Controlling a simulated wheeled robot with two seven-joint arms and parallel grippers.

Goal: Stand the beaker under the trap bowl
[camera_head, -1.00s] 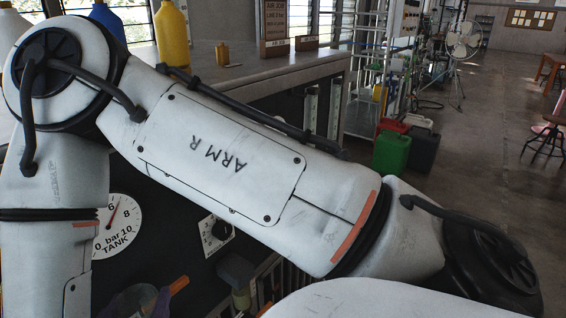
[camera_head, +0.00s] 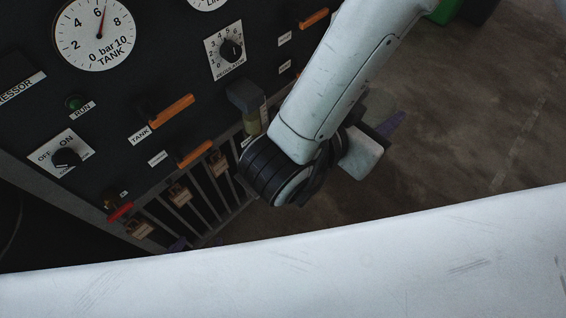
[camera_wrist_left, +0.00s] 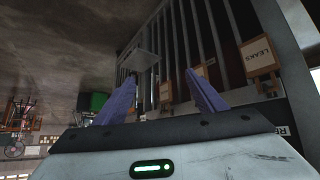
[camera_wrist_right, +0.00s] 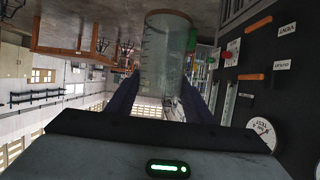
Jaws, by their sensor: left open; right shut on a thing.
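In the head view the beaker (camera_head: 378,104) shows only faintly beside my arm. My left gripper (camera_wrist_left: 160,78) is open and empty, facing the slatted grille; its purple tips (camera_head: 200,242) show low in the head view.
The panel carries a tank gauge (camera_head: 95,32), a regulator knob (camera_head: 231,50), orange handles (camera_head: 171,112) and a grille (camera_head: 205,190) with hanging tags. My white arm link crosses the bottom of the head view. Open concrete floor (camera_head: 470,130) lies to the right.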

